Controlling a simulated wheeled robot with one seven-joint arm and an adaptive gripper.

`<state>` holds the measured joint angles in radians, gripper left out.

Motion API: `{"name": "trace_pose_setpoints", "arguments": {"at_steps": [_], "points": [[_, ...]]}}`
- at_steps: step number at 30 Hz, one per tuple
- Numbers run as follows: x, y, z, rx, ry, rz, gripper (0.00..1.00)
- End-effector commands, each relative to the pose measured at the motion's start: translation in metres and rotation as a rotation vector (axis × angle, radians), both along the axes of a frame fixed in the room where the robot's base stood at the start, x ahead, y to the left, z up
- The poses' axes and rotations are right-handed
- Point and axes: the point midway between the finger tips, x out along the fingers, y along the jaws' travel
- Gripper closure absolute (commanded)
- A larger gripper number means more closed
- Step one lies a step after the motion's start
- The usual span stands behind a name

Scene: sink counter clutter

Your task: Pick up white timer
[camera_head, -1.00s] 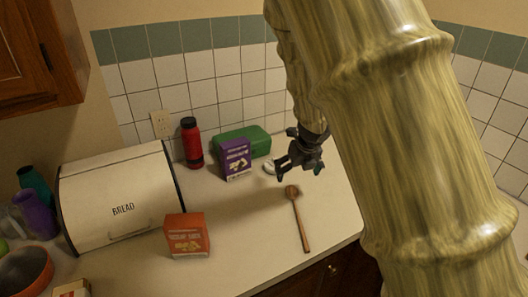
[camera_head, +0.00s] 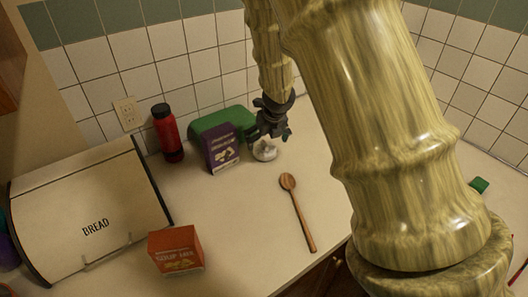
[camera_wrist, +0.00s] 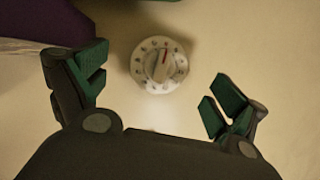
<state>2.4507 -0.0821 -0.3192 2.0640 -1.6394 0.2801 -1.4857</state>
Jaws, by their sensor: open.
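The white timer (camera_head: 265,151) stands on the counter, just right of the purple box (camera_head: 221,149) and in front of the green container. In the wrist view the timer (camera_wrist: 159,64) is seen from above, with a ring of dark marks and a red line on its knob. My gripper (camera_head: 271,136) is above the timer in the head view and partly covers it. In the wrist view my gripper (camera_wrist: 160,97) is open, its fingertips wide apart. The timer lies ahead of the gap between them, free of both fingers.
A green container (camera_head: 222,121) and a red bottle (camera_head: 167,134) stand behind, near the tiled wall. A wooden spoon (camera_head: 297,210) lies in front of the timer. An orange box (camera_head: 176,250) and the bread box (camera_head: 92,217) are at left. The counter around the spoon is clear.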

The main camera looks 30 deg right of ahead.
Motion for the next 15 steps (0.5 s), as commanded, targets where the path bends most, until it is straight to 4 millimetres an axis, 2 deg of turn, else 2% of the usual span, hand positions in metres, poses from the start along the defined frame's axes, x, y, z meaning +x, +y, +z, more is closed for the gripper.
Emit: {"name": "trace_pose_setpoints", "arguments": {"at_steps": [5, 15], "points": [[0.003, -0.001, -0.007, 0.002, 0.000, -0.002, 0.03], [0.018, -0.004, -0.044, 0.001, 0.000, -0.002, 0.03]]}}
